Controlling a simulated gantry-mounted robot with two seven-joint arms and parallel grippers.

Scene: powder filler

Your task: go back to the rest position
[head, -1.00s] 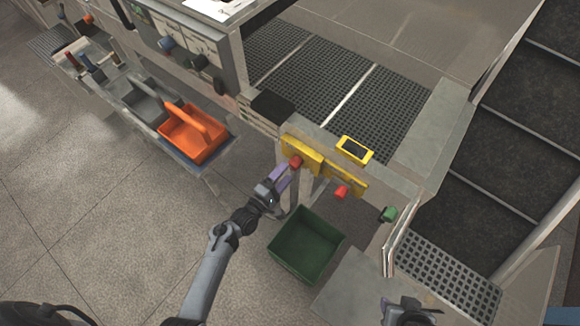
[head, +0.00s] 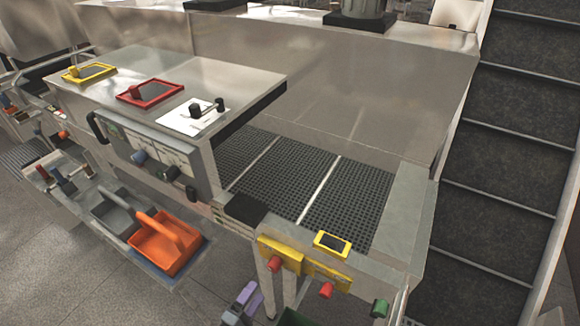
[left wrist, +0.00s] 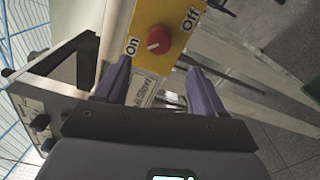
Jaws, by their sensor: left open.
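My left gripper (head: 241,303) is at the bottom edge of the head view, just below and left of a red knob (head: 273,264) on a yellow plate (head: 282,252). In the left wrist view its two purple fingers (left wrist: 160,84) are apart with nothing held between them. The red knob (left wrist: 158,40) sits beyond the fingertips on the yellow plate (left wrist: 166,14), between the words On and Off. Most of my left arm is cut off by the frame. My right gripper does not show.
A green bin (head: 294,318) is barely visible below. Dark stairs (head: 500,150) rise at the right.

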